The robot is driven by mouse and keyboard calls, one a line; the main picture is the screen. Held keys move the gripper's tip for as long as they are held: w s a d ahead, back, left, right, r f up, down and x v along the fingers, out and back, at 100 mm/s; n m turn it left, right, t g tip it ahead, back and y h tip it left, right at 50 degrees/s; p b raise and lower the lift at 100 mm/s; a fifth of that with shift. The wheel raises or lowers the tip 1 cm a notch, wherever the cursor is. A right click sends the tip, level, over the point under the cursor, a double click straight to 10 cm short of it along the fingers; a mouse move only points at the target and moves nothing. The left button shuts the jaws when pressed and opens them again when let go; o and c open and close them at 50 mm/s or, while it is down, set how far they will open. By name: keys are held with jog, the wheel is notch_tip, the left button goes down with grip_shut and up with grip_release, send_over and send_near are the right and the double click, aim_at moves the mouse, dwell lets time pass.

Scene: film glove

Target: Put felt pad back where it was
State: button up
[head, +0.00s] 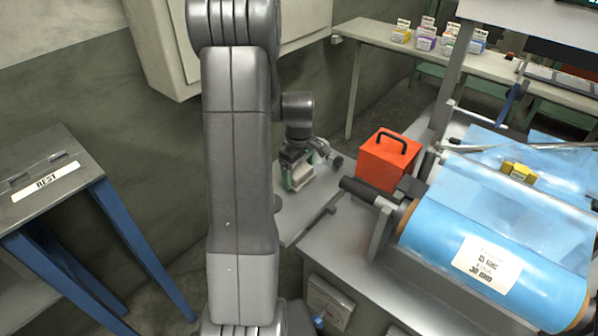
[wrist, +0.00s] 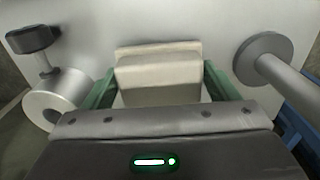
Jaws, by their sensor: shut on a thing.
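The felt pad (wrist: 158,78) is a cream-coloured block in the middle of the wrist view. My gripper (wrist: 158,88) has its two green fingers on either side of the pad and is shut on it. In the head view my gripper (head: 299,180) is low beside the grey surface, partly behind my arm, and the pale pad (head: 303,174) shows small between the fingers. The pad is above or against a light grey plate (wrist: 215,30); I cannot tell whether it touches it.
A metal roller with a round flange (wrist: 263,59) stands right of the pad, and a grey cylinder with a dark knob (wrist: 57,98) left. An orange box (head: 388,160) and a blue film roll (head: 490,262) are to the right. A REST stand (head: 45,180) is at left.

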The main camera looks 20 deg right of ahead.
aim_at(299, 170)
jog(key=shift+f, duration=0.1)
jog(key=o, duration=1)
jog(key=shift+c, duration=0.2)
notch_tip(299, 170, up, 12)
jog(key=p, duration=0.1)
